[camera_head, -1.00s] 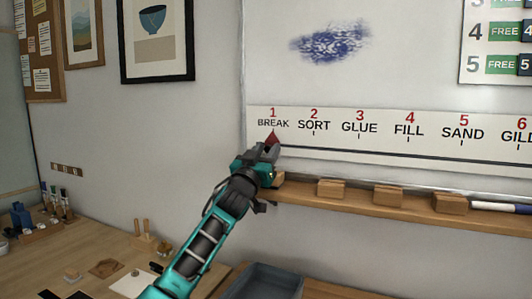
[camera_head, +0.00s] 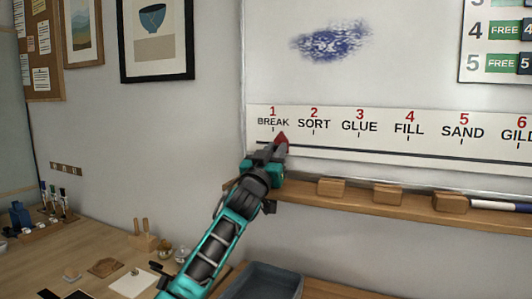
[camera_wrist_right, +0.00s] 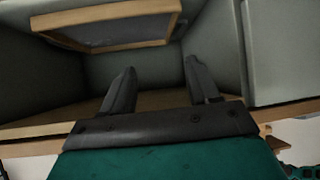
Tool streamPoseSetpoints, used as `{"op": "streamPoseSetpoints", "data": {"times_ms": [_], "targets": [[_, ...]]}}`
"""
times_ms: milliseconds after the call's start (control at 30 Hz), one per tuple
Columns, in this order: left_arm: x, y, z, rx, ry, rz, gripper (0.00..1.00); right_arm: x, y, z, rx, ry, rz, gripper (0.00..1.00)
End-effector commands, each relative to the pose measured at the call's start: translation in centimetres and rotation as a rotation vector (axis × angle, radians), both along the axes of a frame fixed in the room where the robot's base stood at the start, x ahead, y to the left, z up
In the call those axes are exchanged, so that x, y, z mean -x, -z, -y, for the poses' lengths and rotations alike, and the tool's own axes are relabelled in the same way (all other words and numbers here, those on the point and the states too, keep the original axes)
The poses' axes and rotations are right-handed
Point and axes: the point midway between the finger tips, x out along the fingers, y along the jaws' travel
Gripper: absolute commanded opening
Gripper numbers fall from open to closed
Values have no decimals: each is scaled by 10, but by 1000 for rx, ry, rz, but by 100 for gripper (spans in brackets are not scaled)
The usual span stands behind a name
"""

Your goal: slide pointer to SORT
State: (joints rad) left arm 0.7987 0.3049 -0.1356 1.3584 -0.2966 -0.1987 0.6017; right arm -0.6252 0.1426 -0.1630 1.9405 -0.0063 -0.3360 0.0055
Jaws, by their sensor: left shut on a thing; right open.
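The white strip (camera_head: 345,154) on the whiteboard carries numbered labels, with BREAK (camera_head: 273,122) at the left end and SORT (camera_head: 314,124) to its right. The red pointer (camera_head: 282,140) sits on the strip's dark line, between the BREAK and SORT marks and nearer BREAK. My left gripper (camera_head: 276,151) is shut on the pointer from below, hiding its lower part. My right gripper (camera_wrist_right: 160,88) is open and empty in the right wrist view, in front of a grey compartment with a wooden-framed panel.
A wooden ledge (camera_head: 350,201) below the strip holds several wooden blocks (camera_head: 388,195) and a marker. A grey tray (camera_head: 268,281) is below. The desk at the left holds markers and small items. The strip right of the pointer is clear.

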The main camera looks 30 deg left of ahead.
Motion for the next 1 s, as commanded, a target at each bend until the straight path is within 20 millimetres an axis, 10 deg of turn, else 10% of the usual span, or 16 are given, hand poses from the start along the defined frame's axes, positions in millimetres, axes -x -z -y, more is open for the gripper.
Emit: {"op": "streamPoseSetpoints", "data": {"times_ms": [333, 800, 833, 1000], "targets": [[-4, 3, 73, 5, 4, -1, 0, 0, 17, 0, 0, 0, -1, 60], [-5, 1, 83, 0, 0, -3, 0, 0, 18, 0, 0, 0, -1, 60], [-5, 1, 83, 0, 0, -3, 25, 0, 18, 0, 0, 0, -1, 60], [-5, 1, 83, 0, 0, -2, 42, 0, 18, 0, 0, 0, -1, 60]]}}
